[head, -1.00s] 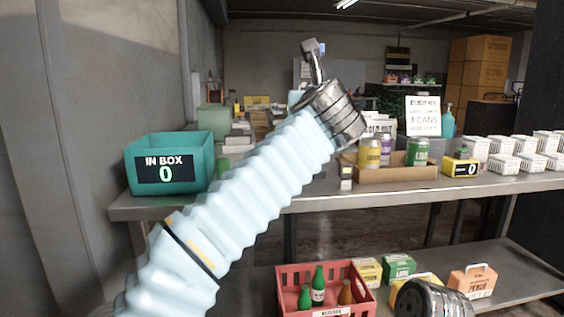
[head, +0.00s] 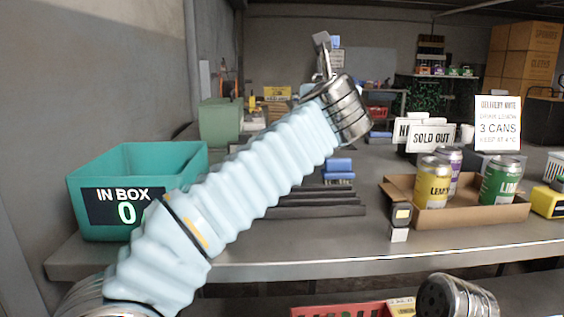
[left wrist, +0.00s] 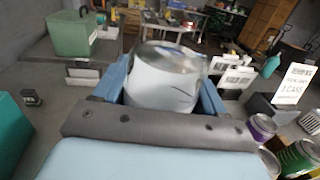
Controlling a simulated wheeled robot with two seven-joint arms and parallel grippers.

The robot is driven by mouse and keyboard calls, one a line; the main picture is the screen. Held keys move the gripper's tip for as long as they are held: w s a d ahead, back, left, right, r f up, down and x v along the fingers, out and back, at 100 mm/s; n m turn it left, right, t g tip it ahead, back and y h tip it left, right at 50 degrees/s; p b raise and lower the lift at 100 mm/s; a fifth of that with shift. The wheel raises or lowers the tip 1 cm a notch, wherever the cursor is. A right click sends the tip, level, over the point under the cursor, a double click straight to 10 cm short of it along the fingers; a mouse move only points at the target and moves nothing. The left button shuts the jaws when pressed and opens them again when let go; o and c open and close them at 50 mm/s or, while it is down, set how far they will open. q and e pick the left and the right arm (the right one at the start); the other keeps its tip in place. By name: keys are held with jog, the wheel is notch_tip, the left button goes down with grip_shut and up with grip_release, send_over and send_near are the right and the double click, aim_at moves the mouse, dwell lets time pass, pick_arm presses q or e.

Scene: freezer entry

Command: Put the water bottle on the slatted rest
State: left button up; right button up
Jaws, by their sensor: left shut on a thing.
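In the left wrist view my left gripper (left wrist: 165,84) has its blue fingers on both sides of a pale, round container (left wrist: 160,70), apparently the water bottle. It is shut on it. Its far end is clearer and blurred; no label is readable. A set of dark parallel bars (head: 318,211), which looks like the slatted rest, lies on the table behind and below the arm. My right gripper is not visible; only a metal arm part shows at the bottom right.
A teal IN BOX reading 0 (head: 75,200) stands at the table's left. Blue blocks (head: 338,165) lie behind the bars. A cardboard tray (head: 470,214) with cans, a small dark-and-white device (head: 400,222) and a SOLD OUT sign (head: 431,137) stand right. The front table strip is clear.

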pick_arm(q)
jog(key=w+a+f+b, duration=0.1)
jog(key=w+a+f, duration=0.2)
jog(key=a+f, duration=0.8)
jog(key=shift+w+f, duration=0.3)
jog(key=shift+f+b, duration=0.15)
jog(key=shift+b, duration=0.25)
jog(key=o, duration=1.1)
jog(key=shift+d, duration=0.1)
jog(key=o, duration=0.4)
jog(key=s+a+b, duration=0.2)
jog(key=s, duration=1)
